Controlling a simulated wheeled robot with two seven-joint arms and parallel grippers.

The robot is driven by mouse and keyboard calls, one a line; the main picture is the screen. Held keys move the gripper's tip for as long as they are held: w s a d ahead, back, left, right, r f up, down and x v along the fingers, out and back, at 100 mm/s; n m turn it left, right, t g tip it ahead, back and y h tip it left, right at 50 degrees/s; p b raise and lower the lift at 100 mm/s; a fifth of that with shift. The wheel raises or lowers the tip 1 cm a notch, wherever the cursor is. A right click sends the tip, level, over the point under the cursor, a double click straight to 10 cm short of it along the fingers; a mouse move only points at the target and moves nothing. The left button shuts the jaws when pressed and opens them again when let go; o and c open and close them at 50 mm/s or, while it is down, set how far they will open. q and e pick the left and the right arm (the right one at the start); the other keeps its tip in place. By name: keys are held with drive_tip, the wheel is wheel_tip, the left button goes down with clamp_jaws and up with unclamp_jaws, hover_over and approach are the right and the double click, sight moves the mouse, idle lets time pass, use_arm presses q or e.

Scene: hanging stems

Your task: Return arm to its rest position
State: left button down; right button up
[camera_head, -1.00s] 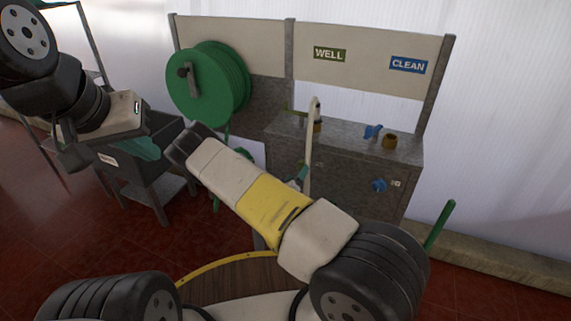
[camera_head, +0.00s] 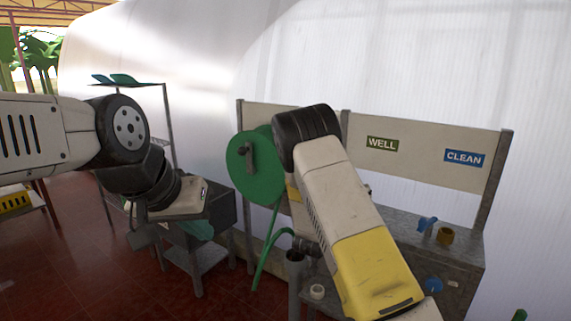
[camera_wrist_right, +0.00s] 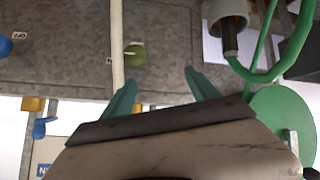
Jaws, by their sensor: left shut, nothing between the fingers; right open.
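My left arm comes in from the left in the head view. Its left gripper (camera_head: 197,229) hangs below the pale wrist, with teal fingers shut and empty in front of a dark grey cart. My right arm (camera_head: 345,215), with a pale and yellow link, is bent up in front of the wash station; its gripper is hidden there. In the right wrist view my right gripper (camera_wrist_right: 163,92) is open, with two teal fingers apart and nothing between them. A pale upright pipe (camera_wrist_right: 117,45) and a round green knob (camera_wrist_right: 134,56) lie beyond the fingers.
A green hose reel (camera_head: 256,172) hangs beside my right arm. The station has a WELL sign (camera_head: 382,144), a CLEAN sign (camera_head: 464,158), and a blue tap (camera_head: 427,224). A dark grey cart (camera_head: 225,210) and a shelf rack (camera_head: 168,115) stand left. Red tiled floor shows lower left.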

drive_tip(key=s+a+r+y, duration=0.2)
drive_tip(key=s+r, duration=0.2)
drive_tip(key=r, duration=0.4)
drive_tip(key=s+a+r+g+y, duration=0.1)
drive_tip(key=s+a+r+y, duration=0.2)
drive_tip(key=r, duration=0.5)
drive_tip(key=s+a+r+y, duration=0.1)
drive_tip(key=s+r+y, duration=0.1)
drive_tip(key=s+r, duration=0.45)
drive_tip(key=s+d+r+n+g, duration=0.1)
drive_tip(key=s+r, duration=0.4)
drive_tip(key=s, duration=0.6)
drive_tip(key=s+d+r+n, duration=0.1)
drive_tip(key=s+d+r, duration=0.2)
drive_tip(key=s, duration=0.8)
wheel_tip(320, 180, up, 2)
drive_tip(key=shift+r+n+g, duration=0.15)
drive_tip(key=shift+n+g, duration=0.25)
drive_tip(key=shift+d, duration=0.1)
